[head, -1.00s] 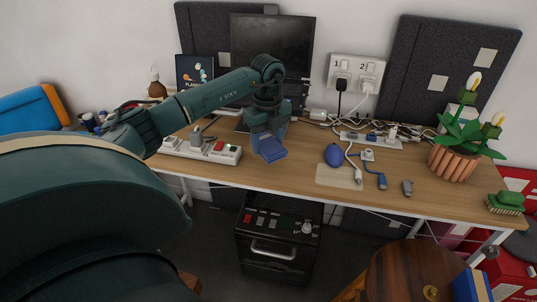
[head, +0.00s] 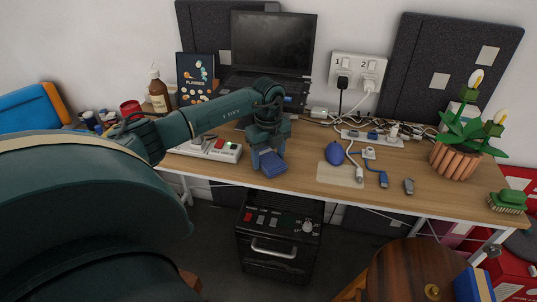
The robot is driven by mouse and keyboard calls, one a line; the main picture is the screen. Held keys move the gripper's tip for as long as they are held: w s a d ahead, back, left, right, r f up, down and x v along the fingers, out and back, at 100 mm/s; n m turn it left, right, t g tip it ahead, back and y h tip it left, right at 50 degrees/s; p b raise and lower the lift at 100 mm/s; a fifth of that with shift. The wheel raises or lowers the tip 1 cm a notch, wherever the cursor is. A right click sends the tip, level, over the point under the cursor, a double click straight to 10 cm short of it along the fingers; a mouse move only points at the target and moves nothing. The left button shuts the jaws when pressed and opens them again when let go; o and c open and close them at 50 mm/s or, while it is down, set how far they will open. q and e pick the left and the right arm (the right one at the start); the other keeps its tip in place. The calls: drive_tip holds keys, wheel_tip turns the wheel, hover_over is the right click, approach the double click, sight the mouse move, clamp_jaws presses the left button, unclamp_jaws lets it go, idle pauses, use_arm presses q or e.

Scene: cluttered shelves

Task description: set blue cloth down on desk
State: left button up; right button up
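The blue cloth (head: 271,165) is a small folded blue pad near the front middle of the desk. My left gripper (head: 268,152) points down over the desk with the cloth at its fingertips, and it looks shut on the cloth. The cloth is at or just above the wooden desk top (head: 305,170); I cannot tell whether it touches. The gripper's body hides part of the cloth and the fingers. My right gripper is not in view.
A white power strip (head: 212,149) lies left of the cloth. A blue mouse (head: 334,153), a pale mat (head: 338,175), cables and a USB stick (head: 408,187) lie to the right. A laptop (head: 270,52) stands behind. The desk's front edge is close.

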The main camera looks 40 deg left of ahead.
use_arm(q)
drive_tip(key=shift+o, duration=1.3)
drive_tip(key=shift+r, duration=0.1)
